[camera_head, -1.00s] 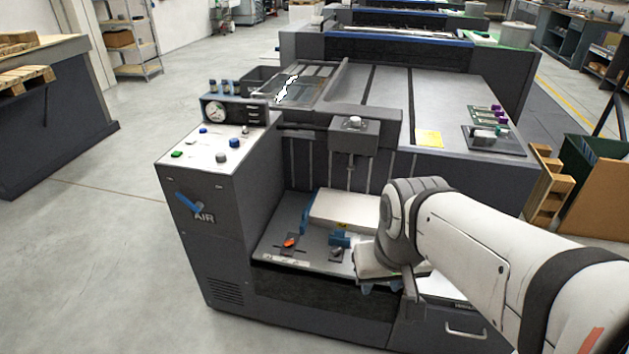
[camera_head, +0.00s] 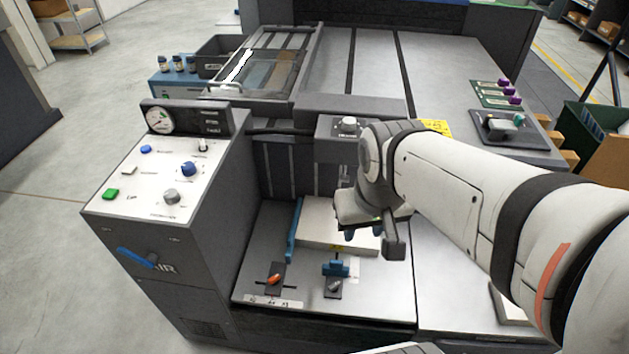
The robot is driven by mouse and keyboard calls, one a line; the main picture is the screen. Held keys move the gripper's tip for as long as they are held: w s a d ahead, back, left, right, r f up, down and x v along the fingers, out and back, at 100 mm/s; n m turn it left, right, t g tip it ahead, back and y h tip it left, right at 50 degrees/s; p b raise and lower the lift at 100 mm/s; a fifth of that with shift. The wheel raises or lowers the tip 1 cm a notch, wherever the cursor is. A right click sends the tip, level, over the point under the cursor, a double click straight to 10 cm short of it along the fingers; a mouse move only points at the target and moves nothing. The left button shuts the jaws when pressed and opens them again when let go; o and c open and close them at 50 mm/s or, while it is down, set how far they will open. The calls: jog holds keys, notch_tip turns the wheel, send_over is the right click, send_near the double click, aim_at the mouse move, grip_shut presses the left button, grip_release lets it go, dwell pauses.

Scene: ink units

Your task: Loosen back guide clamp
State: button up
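On the feed table (camera_head: 380,305), a small blue guide block (camera_head: 336,268) stands at the near end of a pale paper stack (camera_head: 318,226). A clamp with a grey lever (camera_head: 334,287) sits on a dark plate just in front of the block. To its left, a clamp with an orange lever (camera_head: 273,280) sits near a tall blue side guide (camera_head: 294,230). My gripper (camera_head: 362,235) hangs above the stack's right part, behind and right of the grey-levered clamp, apart from it. Its blue fingertips look spread with nothing between them. My wrist hides the stack's far right part.
A control panel (camera_head: 150,200) with knobs and a gauge (camera_head: 159,119) stands left of the feed table. A grey box with a knob (camera_head: 347,124) overhangs the table behind my wrist. The table's front area is clear.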

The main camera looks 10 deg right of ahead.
jog(key=shift+a, duration=0.1)
jog(key=m+g+b, duration=0.3)
jog(key=m+b, duration=0.9)
jog(key=b, duration=1.1)
send_over(335, 282)
notch_tip(335, 282, down, 39)
jog(key=shift+s+r, duration=0.1)
jog(key=shift+s, duration=0.05)
notch_tip(335, 282, down, 8)
jog(key=shift+b, duration=1.1)
jog(key=shift+c, duration=0.5)
grip_shut()
